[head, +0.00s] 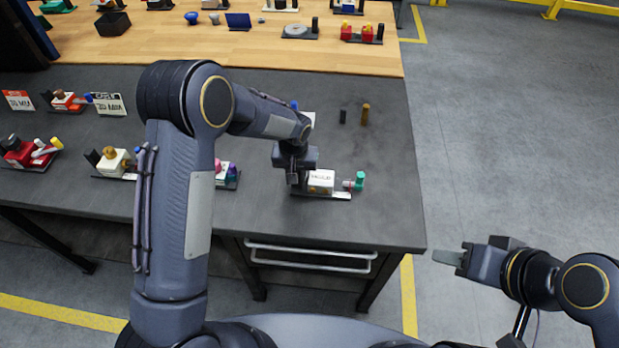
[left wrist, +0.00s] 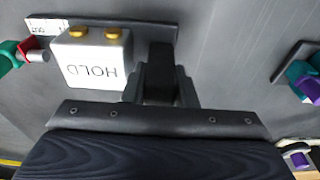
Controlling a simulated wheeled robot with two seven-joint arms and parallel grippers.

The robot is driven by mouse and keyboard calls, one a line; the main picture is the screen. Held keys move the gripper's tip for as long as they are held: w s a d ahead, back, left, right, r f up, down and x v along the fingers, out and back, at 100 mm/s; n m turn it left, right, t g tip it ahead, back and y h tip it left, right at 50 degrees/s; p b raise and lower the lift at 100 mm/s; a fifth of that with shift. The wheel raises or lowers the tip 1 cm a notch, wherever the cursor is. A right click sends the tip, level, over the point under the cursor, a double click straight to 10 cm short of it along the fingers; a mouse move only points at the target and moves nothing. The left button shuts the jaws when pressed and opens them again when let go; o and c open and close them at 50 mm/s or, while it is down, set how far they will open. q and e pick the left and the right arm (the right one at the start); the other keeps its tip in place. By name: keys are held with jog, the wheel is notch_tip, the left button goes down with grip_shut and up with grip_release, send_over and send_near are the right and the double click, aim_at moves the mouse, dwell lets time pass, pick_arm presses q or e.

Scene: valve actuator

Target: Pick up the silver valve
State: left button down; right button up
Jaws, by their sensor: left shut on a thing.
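My left gripper (head: 293,180) reaches down to a small fixture at the table's front right. In the left wrist view its fingers (left wrist: 161,88) are shut on a dark upright part (left wrist: 161,60), beside a white block (left wrist: 90,60) marked HOLD with two brass knobs. The white block (head: 320,181) also shows in the head view. A short silver stem (left wrist: 39,56) with a red collar and a green knob (head: 360,181) sticks out of its far side, apart from the fingers. My right gripper (head: 448,257) is off the table, seen edge-on.
The dark table (head: 385,215) carries other fixtures to the left, one with pink and purple knobs (head: 228,176) close by. A wooden table (head: 330,58) with more parts lies beyond. Floor at right is clear.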

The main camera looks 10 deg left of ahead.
pick_arm(q)
notch_tip(320, 180, up, 9)
jog(key=shift+f, duration=4.1)
jog(key=shift+f, duration=0.35)
jog(key=shift+s+f, duration=0.1)
jog(key=shift+f, duration=0.1)
